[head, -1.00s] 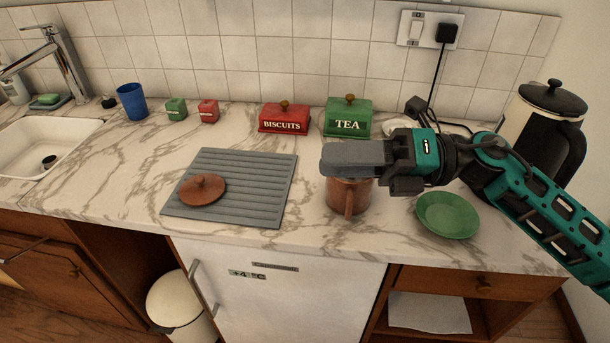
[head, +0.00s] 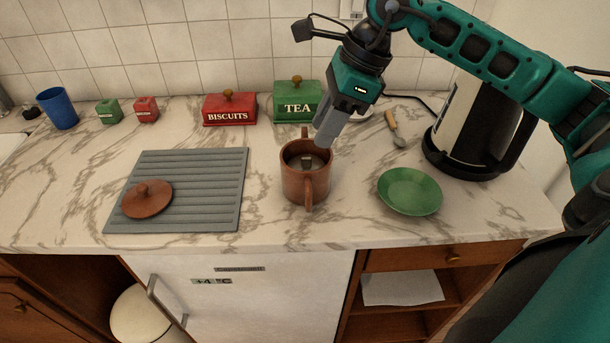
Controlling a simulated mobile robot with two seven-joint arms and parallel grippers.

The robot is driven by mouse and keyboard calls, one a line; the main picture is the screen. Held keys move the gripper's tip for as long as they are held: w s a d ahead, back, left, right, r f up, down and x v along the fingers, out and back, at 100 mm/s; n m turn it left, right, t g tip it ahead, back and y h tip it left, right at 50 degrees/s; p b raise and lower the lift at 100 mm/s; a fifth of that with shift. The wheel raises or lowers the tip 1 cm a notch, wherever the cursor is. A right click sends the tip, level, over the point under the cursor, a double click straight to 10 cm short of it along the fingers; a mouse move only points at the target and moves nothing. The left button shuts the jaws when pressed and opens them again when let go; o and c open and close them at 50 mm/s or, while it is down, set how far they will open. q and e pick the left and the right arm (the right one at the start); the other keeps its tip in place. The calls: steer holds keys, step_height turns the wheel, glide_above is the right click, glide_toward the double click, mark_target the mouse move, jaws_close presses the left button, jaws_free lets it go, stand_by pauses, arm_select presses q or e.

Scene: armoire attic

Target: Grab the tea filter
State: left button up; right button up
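A brown mug (head: 303,185) stands on the marble counter, with one handle toward the front and a brown upright piece at its back rim. A small dark item (head: 307,161) shows inside the mug; it may be the tea filter, but it is too small to be sure. My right gripper (head: 327,139) points down just above and behind the mug's right rim, apart from the item inside. Its fingers show from the side, so their gap is hidden. My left gripper is out of view.
A green saucer (head: 410,191) lies right of the mug. A grey drying mat (head: 200,190) with a brown lid (head: 147,199) lies left. Behind stand a green TEA tin (head: 297,105) and red BISCUITS tin (head: 229,111). A kettle (head: 474,130) and a spoon (head: 394,128) are at right.

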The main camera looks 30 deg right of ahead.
mark_target(312, 166)
steer(key=shift+x, duration=3)
steer(key=shift+w+d, duration=0.1)
jaws_close()
